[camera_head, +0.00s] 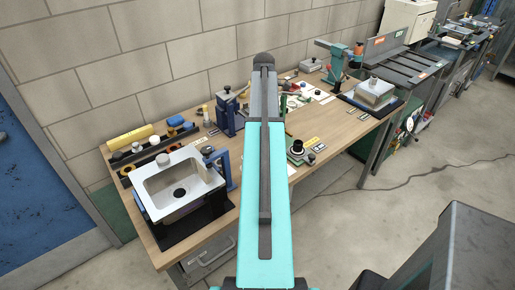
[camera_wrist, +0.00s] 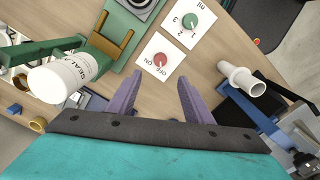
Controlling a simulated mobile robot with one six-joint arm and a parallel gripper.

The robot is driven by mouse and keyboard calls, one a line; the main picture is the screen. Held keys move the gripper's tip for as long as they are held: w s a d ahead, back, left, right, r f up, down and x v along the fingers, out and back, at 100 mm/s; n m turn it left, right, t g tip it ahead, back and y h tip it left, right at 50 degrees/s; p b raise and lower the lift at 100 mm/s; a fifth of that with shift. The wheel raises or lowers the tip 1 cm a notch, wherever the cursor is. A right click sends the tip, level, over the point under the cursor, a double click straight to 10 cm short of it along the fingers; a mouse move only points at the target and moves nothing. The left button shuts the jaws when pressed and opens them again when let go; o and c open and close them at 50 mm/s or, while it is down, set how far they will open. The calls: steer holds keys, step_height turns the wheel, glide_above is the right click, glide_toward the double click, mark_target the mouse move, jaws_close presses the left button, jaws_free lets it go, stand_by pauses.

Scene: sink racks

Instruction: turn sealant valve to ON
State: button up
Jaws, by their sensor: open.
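The sealant valve is a small red knob (camera_wrist: 160,59) on a white card marked OFF and ON, flat on the wooden bench in the wrist view. Its pointer is too small to read. My gripper (camera_wrist: 160,77) has two purple fingers spread apart, with nothing between them. The fingertips show just below the card, with the knob roughly centred ahead of them. They do not appear to touch it, but the height gap cannot be judged. A white bottle lettered SEALA (camera_wrist: 62,82) lies left of the fingers by a green stand (camera_wrist: 115,45). In the head view my arm hides the gripper.
A green dial (camera_wrist: 190,22) marked 1, 2, 3 ml sits just beyond the valve card. A white pipe fitting (camera_wrist: 240,78) and a blue clamp (camera_wrist: 245,105) are close on the right. In the head view, a sink (camera_head: 180,190) stands at the bench's left end.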

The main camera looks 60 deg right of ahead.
steer(key=shift+w+a+f, duration=0.1)
steer(key=shift+w+f, duration=0.05)
steer(key=shift+f+p, duration=1.95)
steer(key=shift+f, duration=4.85)
steer(key=c, duration=1.1)
steer(key=shift+o, duration=0.2)
